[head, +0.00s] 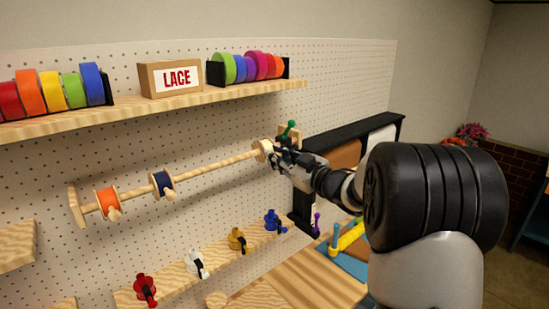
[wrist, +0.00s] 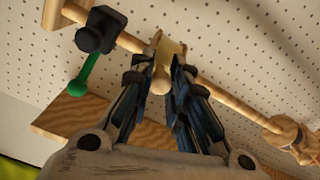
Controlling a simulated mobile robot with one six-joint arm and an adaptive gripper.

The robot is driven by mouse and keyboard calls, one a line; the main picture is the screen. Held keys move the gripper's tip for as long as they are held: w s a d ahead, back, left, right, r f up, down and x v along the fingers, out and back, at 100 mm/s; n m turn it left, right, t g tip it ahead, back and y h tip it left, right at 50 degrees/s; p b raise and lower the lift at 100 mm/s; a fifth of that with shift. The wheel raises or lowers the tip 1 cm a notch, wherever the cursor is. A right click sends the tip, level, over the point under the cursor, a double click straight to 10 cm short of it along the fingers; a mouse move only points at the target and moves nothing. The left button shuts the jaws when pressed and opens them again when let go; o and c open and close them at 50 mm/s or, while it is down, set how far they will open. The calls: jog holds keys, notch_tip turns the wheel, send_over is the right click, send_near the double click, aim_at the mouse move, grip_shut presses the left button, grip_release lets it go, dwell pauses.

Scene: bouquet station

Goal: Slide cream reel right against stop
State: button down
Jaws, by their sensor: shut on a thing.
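The cream reel (head: 263,150) sits on the wooden rod (head: 215,168) near its right end in the head view. In the wrist view the cream reel (wrist: 171,52) shows between my fingers, with a round wooden knob (wrist: 160,82) facing me. My gripper (head: 280,155) is shut on the reel; its fingers (wrist: 165,72) stand on both sides of the knob. The stop is a black block (wrist: 100,30) on the rod with a green lever (wrist: 86,75). A short stretch of bare rod shows between reel and stop. In the head view the green lever (head: 290,129) shows just right of the reel.
An orange reel (head: 106,203) and a navy reel (head: 161,183) sit farther left on the rod. A shelf (head: 150,106) with ribbon rolls and a LACE box (head: 170,78) is above. A lower ledge (head: 215,262) carries several coloured clips. The pegboard is close behind the rod.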

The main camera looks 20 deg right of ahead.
jog(key=c, duration=1.5)
grip_release()
jog(key=v, duration=1.2)
